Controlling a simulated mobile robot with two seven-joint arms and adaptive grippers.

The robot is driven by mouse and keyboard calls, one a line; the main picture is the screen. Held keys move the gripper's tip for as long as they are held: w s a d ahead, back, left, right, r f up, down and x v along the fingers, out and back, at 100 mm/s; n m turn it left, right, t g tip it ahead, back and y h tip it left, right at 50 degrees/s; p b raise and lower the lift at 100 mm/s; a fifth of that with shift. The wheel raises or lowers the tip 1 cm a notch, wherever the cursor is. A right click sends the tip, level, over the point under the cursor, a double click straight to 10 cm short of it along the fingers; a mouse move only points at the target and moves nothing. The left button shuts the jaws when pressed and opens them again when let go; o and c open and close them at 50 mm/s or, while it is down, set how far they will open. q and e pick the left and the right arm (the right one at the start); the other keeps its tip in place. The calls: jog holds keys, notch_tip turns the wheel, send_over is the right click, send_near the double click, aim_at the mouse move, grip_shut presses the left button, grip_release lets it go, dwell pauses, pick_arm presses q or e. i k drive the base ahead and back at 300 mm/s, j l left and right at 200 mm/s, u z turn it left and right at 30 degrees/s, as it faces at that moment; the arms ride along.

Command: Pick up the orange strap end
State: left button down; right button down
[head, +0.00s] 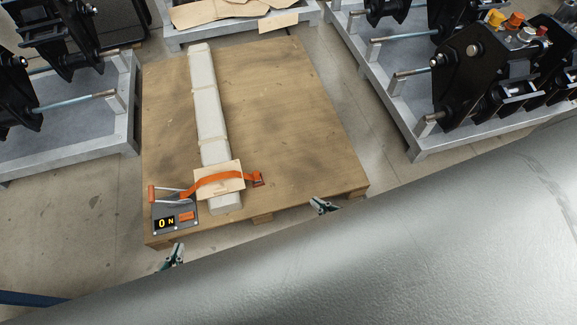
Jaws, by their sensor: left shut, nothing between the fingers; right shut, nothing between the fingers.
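An orange strap (215,178) arches over a piece of cardboard (228,166) on a long pale wrapped bar (207,105). The strap end (258,180) lies to the right of the bar, by the wooden board. My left gripper (176,252) is shut and empty, just off the board's front edge below the box. My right gripper (323,205) is shut and empty at the board's front right edge, below and right of the strap end. Neither touches the strap.
The wooden board (290,120) is clear to the right of the bar. Metal frames with black couplers stand at left (75,125) and right (405,125). Cardboard sheets (225,10) lie on a frame at the back. A large grey surface fills the lower right.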

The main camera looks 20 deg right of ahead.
aim_at(256, 175)
jog(key=z, duration=0.2)
jog(key=i+l+z, duration=0.15)
jog(key=l, duration=0.25)
jog(key=l+z, duration=0.1)
jog(key=l, duration=0.3)
jog(key=i+l+z, duration=0.15)
jog(key=l, duration=0.25)
